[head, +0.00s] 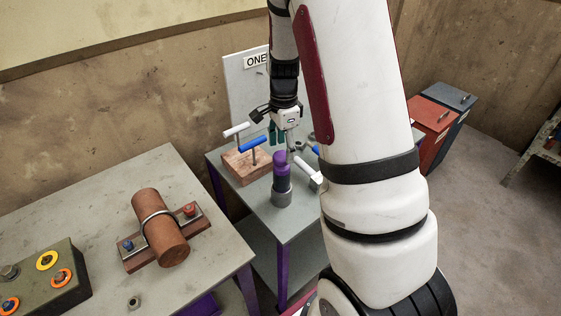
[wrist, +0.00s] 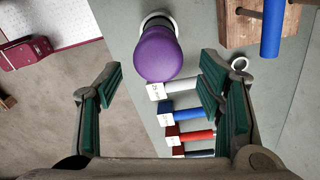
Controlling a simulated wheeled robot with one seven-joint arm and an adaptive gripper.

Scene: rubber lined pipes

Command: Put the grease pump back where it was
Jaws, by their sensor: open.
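My gripper (head: 278,136) is open and empty, above and behind the purple top in the head view. In the wrist view the green-padded fingers of my gripper (wrist: 158,108) are spread wide, and the purple top lies beyond them, apart from both.
A wooden block (head: 247,164) with white and blue T-handles stands on the same small table (head: 250,206). Several labelled handles (wrist: 187,113) lie in a row beside the pump. A nearer table (head: 95,216) holds a clamped brown pipe (head: 160,228) and a button box (head: 45,280).

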